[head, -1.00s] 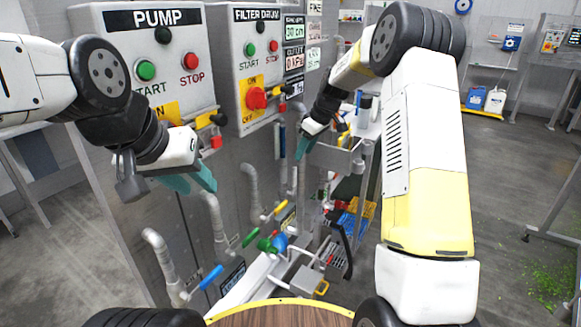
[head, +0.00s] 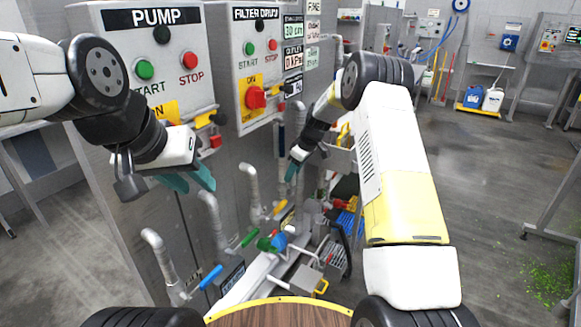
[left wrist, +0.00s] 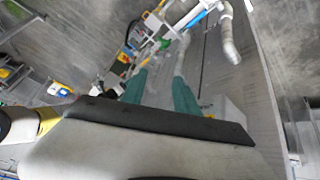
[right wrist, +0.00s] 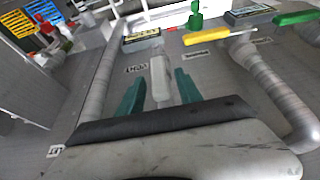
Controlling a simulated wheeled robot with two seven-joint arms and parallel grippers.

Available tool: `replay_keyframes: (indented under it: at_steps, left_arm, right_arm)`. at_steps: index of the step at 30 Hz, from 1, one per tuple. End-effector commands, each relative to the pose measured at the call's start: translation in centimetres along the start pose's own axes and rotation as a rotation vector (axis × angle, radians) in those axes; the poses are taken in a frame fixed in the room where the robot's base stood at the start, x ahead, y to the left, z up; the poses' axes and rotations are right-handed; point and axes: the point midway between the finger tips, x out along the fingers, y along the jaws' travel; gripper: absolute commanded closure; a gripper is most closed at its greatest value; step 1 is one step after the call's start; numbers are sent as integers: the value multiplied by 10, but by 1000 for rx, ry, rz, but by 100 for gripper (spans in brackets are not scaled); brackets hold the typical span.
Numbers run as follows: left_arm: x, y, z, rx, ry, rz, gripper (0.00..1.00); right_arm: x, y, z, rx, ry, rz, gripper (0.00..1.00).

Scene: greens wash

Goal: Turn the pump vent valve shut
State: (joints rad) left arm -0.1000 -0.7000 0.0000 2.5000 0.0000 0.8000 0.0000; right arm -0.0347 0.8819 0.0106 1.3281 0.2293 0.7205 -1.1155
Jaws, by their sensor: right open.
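My right gripper (head: 291,172) is low beside the wall pipes, to the right of the pump cabinet, pointing down. In the right wrist view its two teal fingers (right wrist: 157,92) are apart. A pale grey lever-like handle (right wrist: 160,78) shows between or just beyond them; I cannot tell whether they touch it. A small label (right wrist: 137,68) beside the handle appears upside down and seems to read VENT. My left gripper (head: 188,180) is open and empty in front of the pump cabinet (head: 150,50). Its teal fingers also show apart in the left wrist view (left wrist: 160,88).
Pipes with a blue handle (head: 210,277), a green handle (head: 249,238) and a yellow handle (head: 280,207) stand below the cabinets. A filter drum box (head: 257,75) hangs right of the pump cabinet. The floor at right (head: 490,200) is mostly clear.

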Motion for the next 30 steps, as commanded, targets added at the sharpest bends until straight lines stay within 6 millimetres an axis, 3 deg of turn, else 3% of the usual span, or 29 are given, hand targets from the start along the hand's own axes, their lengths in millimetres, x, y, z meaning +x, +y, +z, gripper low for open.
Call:
replay_keyframes:
  at_steps: [5,9,12,30]
  left_arm:
    - [0,0,0,0,0,0,64]
    - [0,0,0,0,0,0,64]
    - [0,0,0,0,0,0,64]
    - [0,0,0,0,0,0,64]
  right_arm:
    - [0,0,0,0,0,0,58]
    - [0,0,0,0,0,0,86]
    - [0,0,0,0,0,0,100]
    - [-1,0,0,0,0,0,100]
